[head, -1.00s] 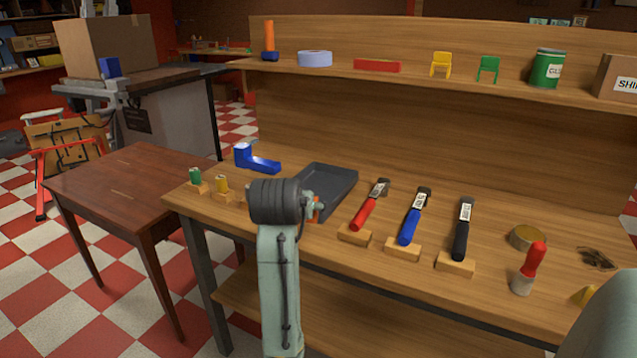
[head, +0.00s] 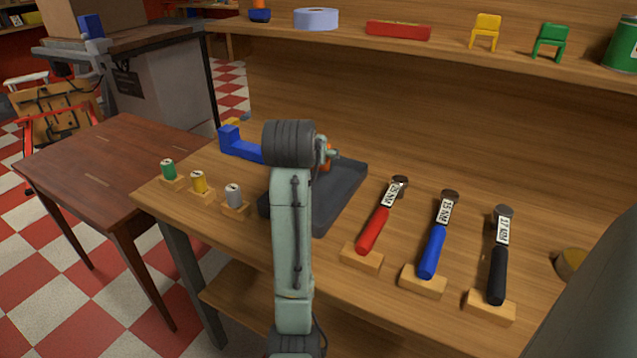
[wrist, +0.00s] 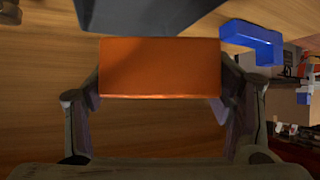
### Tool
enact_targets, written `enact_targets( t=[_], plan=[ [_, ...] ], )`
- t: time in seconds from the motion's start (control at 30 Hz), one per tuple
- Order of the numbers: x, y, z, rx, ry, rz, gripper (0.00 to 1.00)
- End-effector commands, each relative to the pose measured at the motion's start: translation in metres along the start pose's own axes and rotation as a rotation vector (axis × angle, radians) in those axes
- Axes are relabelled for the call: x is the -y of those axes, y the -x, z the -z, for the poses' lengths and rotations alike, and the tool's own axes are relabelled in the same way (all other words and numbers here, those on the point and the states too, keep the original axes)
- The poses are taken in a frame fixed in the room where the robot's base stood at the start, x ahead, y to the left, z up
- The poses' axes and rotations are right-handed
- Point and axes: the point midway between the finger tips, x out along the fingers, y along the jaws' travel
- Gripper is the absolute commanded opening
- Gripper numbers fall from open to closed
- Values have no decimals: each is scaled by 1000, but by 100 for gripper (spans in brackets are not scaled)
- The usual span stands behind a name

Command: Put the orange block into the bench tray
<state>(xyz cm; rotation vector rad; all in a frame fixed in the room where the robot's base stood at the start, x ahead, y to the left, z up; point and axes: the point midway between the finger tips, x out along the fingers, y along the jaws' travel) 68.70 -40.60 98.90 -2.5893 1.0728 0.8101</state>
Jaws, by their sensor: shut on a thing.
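The orange block (wrist: 160,68) fills the middle of the wrist view, between the two fingers of my gripper (wrist: 160,85), which is shut on it. In the head view only a sliver of the block (head: 327,158) shows beside my wrist, and my arm hides most of the gripper (head: 328,150). The bench tray (head: 345,194) is a shallow dark grey tray on the wooden bench. In the head view the block appears in front of the tray's far left part; its height is unclear. A dark grey piece, likely the tray (wrist: 145,12), crosses the top of the wrist view.
A blue L-shaped piece (head: 240,146) lies left of the tray. Small green (head: 168,170), yellow (head: 199,182) and grey (head: 234,195) cylinders stand on wooden bases at the front left.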

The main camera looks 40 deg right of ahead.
Motion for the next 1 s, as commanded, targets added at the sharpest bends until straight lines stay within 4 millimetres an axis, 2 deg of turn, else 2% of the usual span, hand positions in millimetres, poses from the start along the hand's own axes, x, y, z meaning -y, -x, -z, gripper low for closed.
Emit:
enact_targets(
  t=[0.17,0.4,0.57,0.8,1.0],
  plan=[
    [0,-4,-6,2,0,-1,40],
    [0,-26,-39,3,1,0,40],
    [0,-34,-51,2,1,-1,40],
    [0,-53,-78,3,0,-1,40],
    [1,-57,-82,-2,0,0,40]
  ],
)
